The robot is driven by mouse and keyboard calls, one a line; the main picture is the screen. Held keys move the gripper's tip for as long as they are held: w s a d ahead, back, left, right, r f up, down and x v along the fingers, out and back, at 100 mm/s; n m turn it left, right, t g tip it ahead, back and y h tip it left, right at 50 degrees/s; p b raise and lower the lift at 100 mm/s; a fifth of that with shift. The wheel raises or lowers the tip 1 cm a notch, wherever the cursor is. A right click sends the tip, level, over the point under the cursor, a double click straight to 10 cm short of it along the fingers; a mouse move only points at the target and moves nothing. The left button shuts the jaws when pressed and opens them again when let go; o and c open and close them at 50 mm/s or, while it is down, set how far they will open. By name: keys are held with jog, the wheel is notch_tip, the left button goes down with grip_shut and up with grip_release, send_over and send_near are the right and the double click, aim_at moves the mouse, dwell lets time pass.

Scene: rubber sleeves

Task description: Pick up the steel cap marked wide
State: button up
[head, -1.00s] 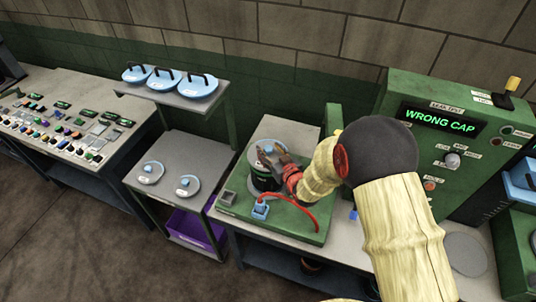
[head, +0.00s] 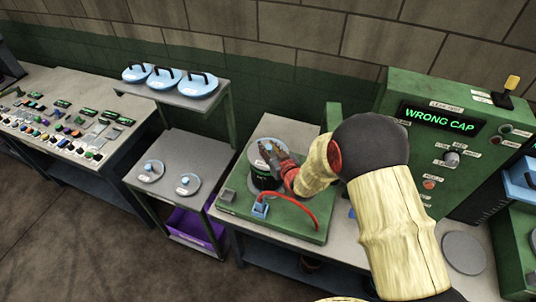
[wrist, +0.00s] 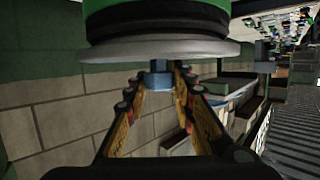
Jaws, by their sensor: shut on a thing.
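My gripper (head: 268,149) is at the top of a dark canister with green bands (head: 265,176) on the green test stand. In the wrist view, my gripper (wrist: 157,92) is shut on the blue knob (wrist: 158,76) of a grey steel cap (wrist: 160,49). That cap appears to sit on the canister; its mark cannot be read. Two more steel caps with blue knobs, the left one (head: 145,178) and the right one (head: 182,193), lie on the cart's lower shelf. Their labels are too small to read.
Three blue caps with black handles (head: 166,83) stand on the upper shelf. A red hose (head: 300,207) curves across the test stand's front. The green cabinet's display (head: 438,119) reads "WRONG CAP". A purple bin (head: 192,230) sits under the cart.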

grip_shut()
jog(key=shift+r, duration=0.15)
